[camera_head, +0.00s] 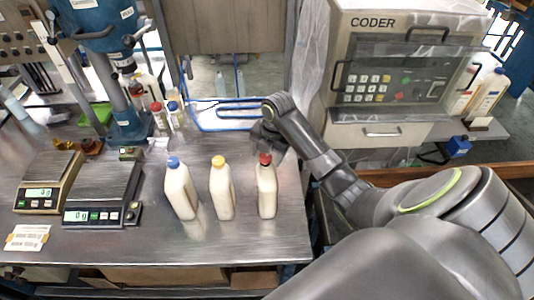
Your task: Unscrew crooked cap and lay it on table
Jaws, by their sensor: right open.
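Three white bottles stand upright in a row on the metal table (150,243). The right bottle (266,193) has a red cap (265,158), the middle bottle (221,192) a yellow cap (218,161), and the left bottle (180,192) a blue cap (173,162). Whether a cap sits crooked is too small to tell. My right gripper (266,143) is at the red cap, pointing down from above and behind it. It is open; whether its fingers touch the cap cannot be made out. My left gripper is not in view.
Two scales (103,191) stand at the left of the table, with a paper label (27,238) in front. A blue press machine (122,115) and small bottles are behind. A blue wire rack (222,118) lies at the back. A coder machine (385,85) stands to the right. The table front is clear.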

